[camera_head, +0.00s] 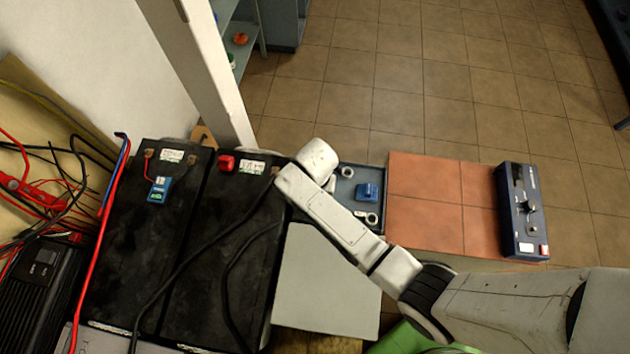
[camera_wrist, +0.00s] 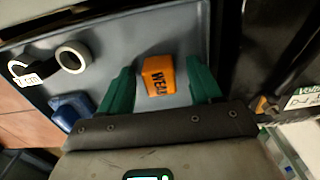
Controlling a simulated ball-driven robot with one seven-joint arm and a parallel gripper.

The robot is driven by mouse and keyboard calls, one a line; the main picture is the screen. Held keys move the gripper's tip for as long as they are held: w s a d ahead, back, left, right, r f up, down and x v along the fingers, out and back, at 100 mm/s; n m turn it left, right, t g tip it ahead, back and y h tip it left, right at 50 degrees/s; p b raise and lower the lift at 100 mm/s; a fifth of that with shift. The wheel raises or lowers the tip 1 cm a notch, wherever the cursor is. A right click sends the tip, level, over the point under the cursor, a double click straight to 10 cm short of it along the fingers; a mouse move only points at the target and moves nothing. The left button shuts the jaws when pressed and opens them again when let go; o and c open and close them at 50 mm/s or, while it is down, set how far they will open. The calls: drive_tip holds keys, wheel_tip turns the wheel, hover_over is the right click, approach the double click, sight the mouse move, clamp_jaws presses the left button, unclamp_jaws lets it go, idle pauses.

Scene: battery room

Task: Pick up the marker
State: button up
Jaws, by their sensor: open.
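I cannot make out a marker in either view. In the wrist view my gripper (camera_wrist: 163,82) is open, with its two green fingers spread apart. An orange block (camera_wrist: 158,76) with black lettering shows between the fingers, over the grey tray (camera_wrist: 110,47); I cannot tell whether the fingers touch it. In the head view my arm hides the gripper and part of the tray (camera_head: 346,191).
Orange tiles (camera_head: 425,200) and a blue meter box (camera_head: 520,212) are to the right.

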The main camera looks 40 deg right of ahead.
drive_tip(key=c, duration=1)
drive_tip(key=shift+c, duration=0.2)
